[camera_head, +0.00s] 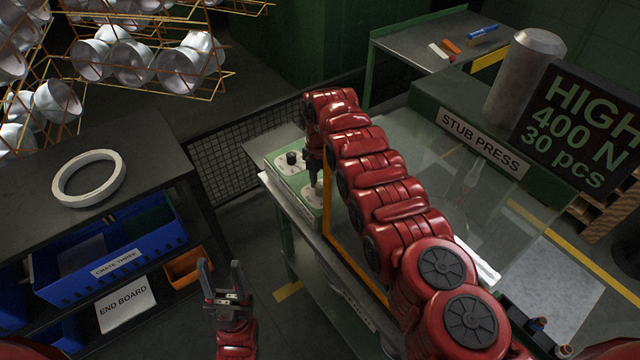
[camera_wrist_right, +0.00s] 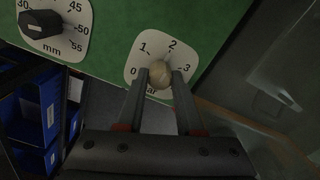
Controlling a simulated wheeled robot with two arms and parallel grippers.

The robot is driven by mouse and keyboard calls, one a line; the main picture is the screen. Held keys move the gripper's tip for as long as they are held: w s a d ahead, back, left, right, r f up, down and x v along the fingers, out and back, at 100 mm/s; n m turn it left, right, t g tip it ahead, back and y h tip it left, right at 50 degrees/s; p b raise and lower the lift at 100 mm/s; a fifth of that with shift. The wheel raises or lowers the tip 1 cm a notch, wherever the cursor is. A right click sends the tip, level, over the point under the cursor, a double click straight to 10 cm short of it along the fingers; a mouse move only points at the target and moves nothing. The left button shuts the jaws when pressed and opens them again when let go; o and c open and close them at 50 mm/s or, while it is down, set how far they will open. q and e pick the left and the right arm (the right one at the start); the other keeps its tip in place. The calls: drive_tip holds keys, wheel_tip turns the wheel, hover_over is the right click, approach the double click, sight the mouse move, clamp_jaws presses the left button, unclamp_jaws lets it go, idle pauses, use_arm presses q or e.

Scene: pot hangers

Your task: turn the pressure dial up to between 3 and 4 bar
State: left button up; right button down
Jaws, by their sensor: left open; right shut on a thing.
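The pressure dial (camera_wrist_right: 159,76) is a beige knob on a white plate marked 0, 1, 2 and 3 in the right wrist view. My right gripper (camera_wrist_right: 160,84) is shut on this knob, one finger on each side. The fingers cover part of the plate and its lettering, and I cannot tell where the knob points. In the head view my right gripper (camera_head: 316,172) reaches down to the green panel (camera_head: 279,168). My left gripper (camera_head: 222,280) is open and empty, in front of the shelf unit, away from the panel.
A black mm dial (camera_wrist_right: 40,23) sits beside the pressure dial. A white ring (camera_head: 88,178) lies on the dark table at left, above a blue crate (camera_head: 110,245). A stub press sign (camera_head: 482,140) and a clear guard stand right of my right arm.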

drive_tip(key=m, duration=0.8)
drive_tip(key=shift+m, duration=0.4)
drive_tip(key=m, duration=0.3)
drive_tip(key=shift+m, duration=0.4)
drive_tip(key=m, duration=0.3)
drive_tip(key=c, duration=0.5)
unclamp_jaws()
